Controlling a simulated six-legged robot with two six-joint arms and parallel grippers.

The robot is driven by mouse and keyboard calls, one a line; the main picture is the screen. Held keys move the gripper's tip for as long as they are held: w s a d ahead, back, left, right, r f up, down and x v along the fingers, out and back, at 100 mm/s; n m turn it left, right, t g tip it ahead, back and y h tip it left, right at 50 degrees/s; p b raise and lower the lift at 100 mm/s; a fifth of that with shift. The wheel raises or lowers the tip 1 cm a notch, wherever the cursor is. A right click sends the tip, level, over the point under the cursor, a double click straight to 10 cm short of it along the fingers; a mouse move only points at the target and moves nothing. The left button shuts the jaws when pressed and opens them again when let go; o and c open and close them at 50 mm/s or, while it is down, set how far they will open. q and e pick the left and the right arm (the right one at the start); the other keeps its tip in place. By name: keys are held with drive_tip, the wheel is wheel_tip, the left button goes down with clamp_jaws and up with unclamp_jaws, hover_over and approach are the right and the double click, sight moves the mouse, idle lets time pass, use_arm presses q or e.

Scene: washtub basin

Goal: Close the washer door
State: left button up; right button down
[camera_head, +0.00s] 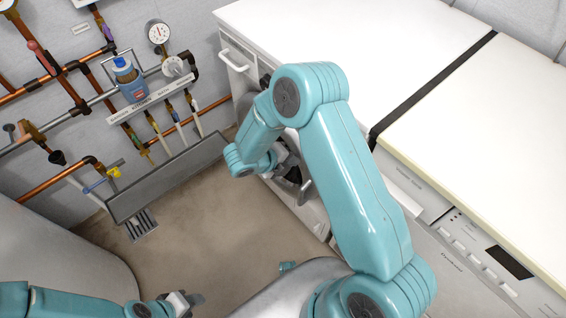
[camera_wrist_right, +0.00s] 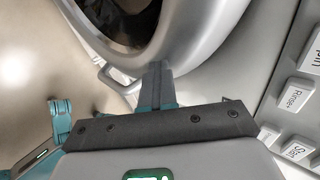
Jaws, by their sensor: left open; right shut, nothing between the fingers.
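The washer (camera_head: 450,262) stands at the right in the head view, its front panel with buttons facing the floor. In the right wrist view, the washer door (camera_wrist_right: 205,35) shows as a thick pale-grey ring around dark glass; how far it stands open is hard to tell. My right gripper (camera_wrist_right: 157,68) is shut and empty, its fingertips at the lower edge of this ring. I cannot tell whether they touch. In the head view my right arm hides much of the washer front. My left gripper (camera_head: 190,299) is open and empty above the floor at the lower left.
Copper pipes (camera_head: 95,62) and a gauge (camera_head: 158,32) line the left wall. A large grey rounded tub (camera_head: 50,250) stands at the left. The floor (camera_head: 200,235) between is mostly clear.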

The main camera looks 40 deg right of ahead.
drive_tip(key=shift+s+d+r, duration=0.15)
drive_tip(key=shift+d, duration=0.35)
use_arm(q)
drive_tip(key=shift+w+p+v, duration=0.25)
drive_tip(key=shift+p+v, duration=0.65)
drive_tip(key=shift+v, duration=0.15)
use_arm(e)
drive_tip(key=a+r, duration=0.6)
drive_tip(key=a, duration=0.6)
drive_tip(key=shift+s+r, duration=0.3)
drive_tip(key=shift+s, duration=0.05)
use_arm(q)
drive_tip(key=shift+a, duration=0.15)
use_arm(e)
drive_tip(key=shift+a, duration=0.1)
